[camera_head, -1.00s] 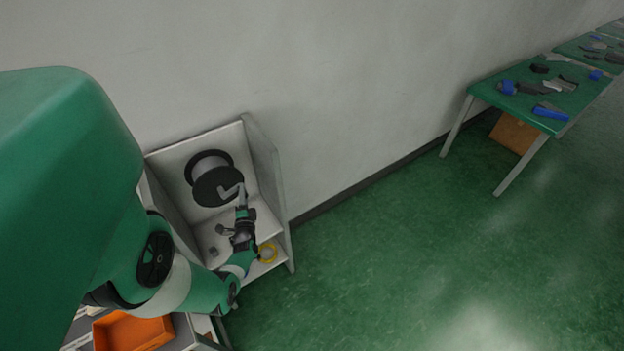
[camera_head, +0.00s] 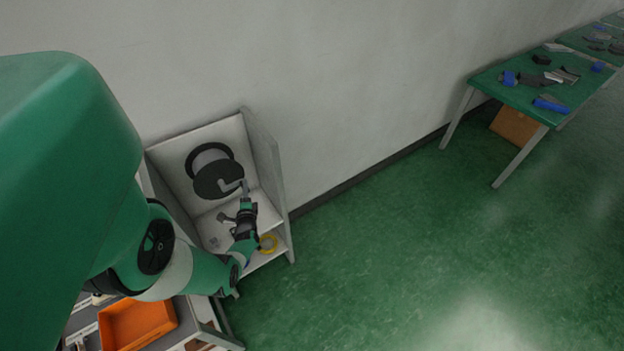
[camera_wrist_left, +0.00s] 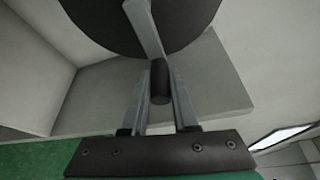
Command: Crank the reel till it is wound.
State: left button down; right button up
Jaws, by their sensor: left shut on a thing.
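The reel (camera_head: 212,172), with black flanges and a grey hub, is mounted on the back panel of a grey-white cabinet. A grey crank arm (camera_head: 230,186) crosses its front flange. My left gripper (camera_head: 244,188) is at the crank's outer end, at the lower right of the reel. In the left wrist view, the black flange (camera_wrist_left: 95,20) fills the top and the crank arm (camera_wrist_left: 145,28) leads down to a dark cylindrical handle (camera_wrist_left: 160,82). The left gripper's fingers (camera_wrist_left: 160,100) are shut on this handle, one on each side. My right gripper is not in view.
The cabinet's side wall (camera_head: 268,160) stands close right of the gripper. Small grey items and a yellow ring (camera_head: 268,244) lie on its shelves. An orange bin (camera_head: 136,324) is at lower left. A green table (camera_head: 530,85) with tools stands far right; the floor between is clear.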

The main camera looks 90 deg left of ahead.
pick_arm(q)
jog(key=c, duration=0.7)
grip_release()
jog(key=shift+f, duration=0.1)
jog(key=shift+d, duration=0.25)
jog(key=d+p, duration=0.1)
jog(key=d, duration=0.2)
jog(key=w+d+p, duration=0.1)
jog(key=d, duration=0.3)
jog(key=d+r+p, duration=0.1)
jog(key=d, duration=0.3)
jog(key=shift+w+p, duration=0.3)
